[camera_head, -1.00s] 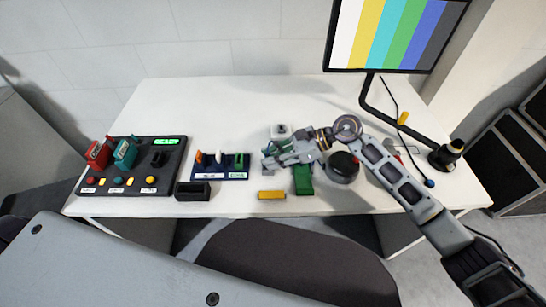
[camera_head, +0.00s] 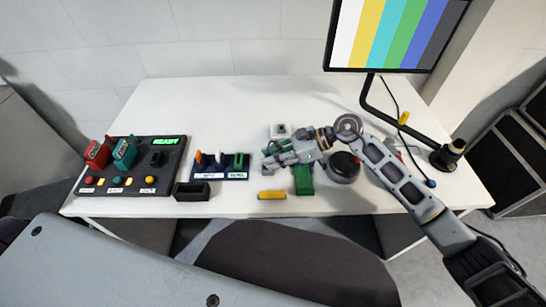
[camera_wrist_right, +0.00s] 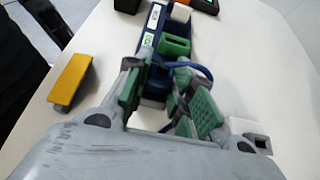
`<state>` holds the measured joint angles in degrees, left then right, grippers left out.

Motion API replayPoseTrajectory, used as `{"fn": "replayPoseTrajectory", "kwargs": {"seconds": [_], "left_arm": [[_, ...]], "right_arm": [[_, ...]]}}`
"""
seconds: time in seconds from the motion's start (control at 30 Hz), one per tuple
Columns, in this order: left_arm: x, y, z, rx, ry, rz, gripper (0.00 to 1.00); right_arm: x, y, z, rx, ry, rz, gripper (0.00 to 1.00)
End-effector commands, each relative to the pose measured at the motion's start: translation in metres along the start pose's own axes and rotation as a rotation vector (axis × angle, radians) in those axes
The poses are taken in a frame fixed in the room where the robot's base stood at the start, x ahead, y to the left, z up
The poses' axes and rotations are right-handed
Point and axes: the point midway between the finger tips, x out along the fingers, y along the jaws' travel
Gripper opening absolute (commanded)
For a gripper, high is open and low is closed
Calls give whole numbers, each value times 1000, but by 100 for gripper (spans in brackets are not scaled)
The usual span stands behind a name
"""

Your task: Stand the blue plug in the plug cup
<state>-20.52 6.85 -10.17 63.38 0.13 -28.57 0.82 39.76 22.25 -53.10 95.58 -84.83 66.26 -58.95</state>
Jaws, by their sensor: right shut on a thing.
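My right gripper (camera_head: 268,158) reaches in from the right, low over the table's middle. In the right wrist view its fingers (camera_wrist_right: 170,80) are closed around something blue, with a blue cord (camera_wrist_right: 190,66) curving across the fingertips. I take this to be the blue plug; its body is mostly hidden by the fingers. A white block with a dark opening (camera_head: 280,131) stands just beyond the gripper and also shows in the right wrist view (camera_wrist_right: 250,130). I cannot tell whether it is the plug cup. My left gripper is out of view.
A blue rack (camera_head: 222,176) with orange, white and green pieces lies left of the gripper. A yellow block (camera_head: 271,195), green block (camera_head: 303,180) and round black device (camera_head: 343,168) are close by. A small blue end (camera_head: 430,183) lies right. The table's back left is clear.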

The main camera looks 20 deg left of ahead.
Motion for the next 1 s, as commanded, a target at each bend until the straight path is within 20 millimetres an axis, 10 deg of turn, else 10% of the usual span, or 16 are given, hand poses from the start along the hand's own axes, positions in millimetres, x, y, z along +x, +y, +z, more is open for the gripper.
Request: {"fn": "replayPoseTrajectory", "kwargs": {"seconds": [0.83,0.87,1.0], "left_arm": [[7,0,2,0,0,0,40],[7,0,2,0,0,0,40],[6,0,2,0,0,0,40]], "right_arm": [[6,3,-16,12,17,9,0],[6,3,-16,12,17,9,26],[6,3,-16,12,17,9,44]]}}
